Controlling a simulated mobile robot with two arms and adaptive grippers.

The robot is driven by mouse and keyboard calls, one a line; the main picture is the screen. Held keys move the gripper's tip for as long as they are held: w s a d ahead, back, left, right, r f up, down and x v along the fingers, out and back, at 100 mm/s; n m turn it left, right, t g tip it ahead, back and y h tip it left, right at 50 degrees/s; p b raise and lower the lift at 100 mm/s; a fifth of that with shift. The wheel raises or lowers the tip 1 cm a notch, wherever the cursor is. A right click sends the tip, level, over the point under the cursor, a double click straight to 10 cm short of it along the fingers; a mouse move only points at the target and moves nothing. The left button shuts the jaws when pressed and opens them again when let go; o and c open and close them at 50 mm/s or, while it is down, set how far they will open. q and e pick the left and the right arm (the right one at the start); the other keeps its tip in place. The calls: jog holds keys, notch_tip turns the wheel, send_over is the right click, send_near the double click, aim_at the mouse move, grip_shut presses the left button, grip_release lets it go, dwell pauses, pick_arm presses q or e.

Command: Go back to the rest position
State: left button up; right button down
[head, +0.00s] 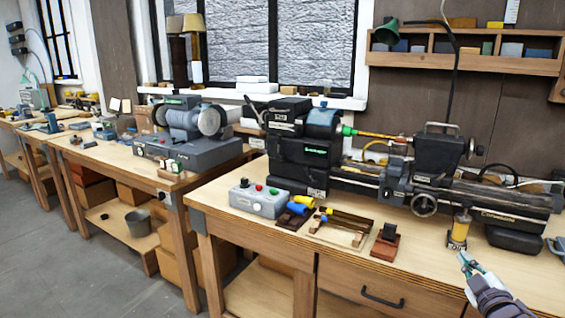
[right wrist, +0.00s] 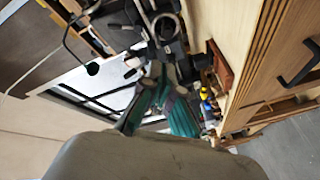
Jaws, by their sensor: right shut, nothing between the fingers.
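My right gripper (head: 468,265) is at the lower right of the head view, above the front part of the lathe bench. It is shut and holds nothing. In the right wrist view its green-padded fingers (right wrist: 160,100) show in the middle, with the bench edge to their right. My left gripper is in neither view.
A black lathe (head: 420,185) stands on the wooden workbench (head: 222,203). A grey control box (head: 258,200), a wooden tray (head: 342,229), a brown block (head: 385,247) and a yellow bottle (head: 460,228) stand near its front. A grinder (head: 185,130) stands on the bench further left. Floor is clear at lower left.

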jog(key=s+a+f+m+g, duration=0.2)
jog(key=s+a+f+g, duration=0.2)
jog(key=s+a+f, duration=0.4)
jog(key=s+a+f+m+g, duration=0.25)
jog(key=s+a+f, duration=0.3)
jog(key=f, duration=0.45)
jog(key=s+a+f+m+g+y, duration=0.1)
jog(key=s+a+f+g, duration=0.15)
jog(key=s, duration=0.55)
jog(key=s+a+f+m+g+y, duration=0.1)
jog(key=s+a+g, duration=0.25)
jog(key=s, duration=0.35)
jog(key=s+a+f+m+g, duration=0.15)
jog(key=s+a, duration=0.25)
jog(key=s, duration=0.4)
notch_tip(320, 180, down, 25)
jog(key=s+n+g, duration=0.1)
jog(key=s+g, duration=0.1)
jog(key=s+d+f, duration=0.1)
jog(key=s+f, duration=0.7)
jog(key=s+d+f+g, duration=0.1)
jog(key=s+d+f, duration=0.1)
jog(key=s+f, duration=0.5)
jog(key=shift+s+d+f+p, duration=0.3)
jog(key=shift+s+f+p, duration=0.1)
jog(key=shift+s, duration=0.15)
